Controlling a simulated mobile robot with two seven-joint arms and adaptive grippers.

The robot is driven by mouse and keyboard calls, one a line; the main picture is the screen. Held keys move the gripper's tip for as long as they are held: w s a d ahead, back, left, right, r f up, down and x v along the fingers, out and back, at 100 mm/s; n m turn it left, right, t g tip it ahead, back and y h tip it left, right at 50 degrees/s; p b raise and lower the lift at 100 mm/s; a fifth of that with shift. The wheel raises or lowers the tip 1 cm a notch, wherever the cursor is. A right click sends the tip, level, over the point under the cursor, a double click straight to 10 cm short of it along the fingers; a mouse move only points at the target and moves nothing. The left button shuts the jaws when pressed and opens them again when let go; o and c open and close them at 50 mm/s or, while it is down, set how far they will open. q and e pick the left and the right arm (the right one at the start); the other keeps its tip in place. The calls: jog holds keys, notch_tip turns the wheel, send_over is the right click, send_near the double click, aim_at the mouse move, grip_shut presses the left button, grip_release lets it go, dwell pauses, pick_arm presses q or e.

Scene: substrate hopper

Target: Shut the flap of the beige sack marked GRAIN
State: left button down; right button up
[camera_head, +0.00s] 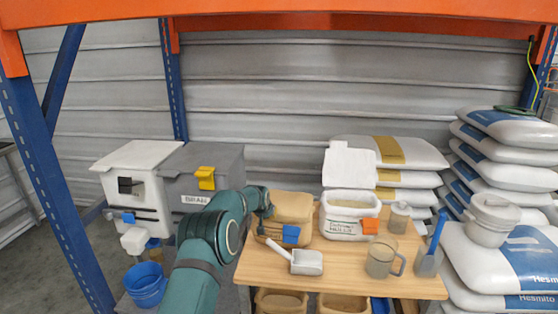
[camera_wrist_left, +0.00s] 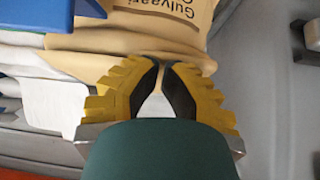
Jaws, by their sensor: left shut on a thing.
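The beige sack (camera_head: 272,229) stands at the left end of the wooden table, with a blue clip (camera_head: 291,234) on its front. Its beige top (camera_head: 292,202) looks raised at the back; I cannot tell exactly how far the flap is down. No GRAIN marking is readable. My left gripper (camera_head: 265,207) is at the sack's upper left side. In the left wrist view, my yellow-and-black left gripper (camera_wrist_left: 162,72) is shut on the edge of beige sack material (camera_wrist_left: 130,40), with dark print above it. My right gripper is not in view.
A white scoop (camera_head: 306,262) lies in front of the sack. A clear jug (camera_head: 381,258) is at the right on the table (camera_head: 340,284). Grey and white bins stand left.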

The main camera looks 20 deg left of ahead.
pick_arm(q)
jog(key=shift+x, duration=0.75)
notch_tip(320, 180, up, 5)
jog(key=shift+w+a+r+p, duration=0.1)
jog(key=shift+w+r+p, duration=0.1)
jog(key=shift+p, duration=0.75)
jog(key=s+d+f, duration=0.1)
jog(key=s+f, duration=0.2)
jog(key=s, duration=0.6)
jog(key=shift+s+d+f, duration=0.25)
jog(key=shift+d, duration=0.15)
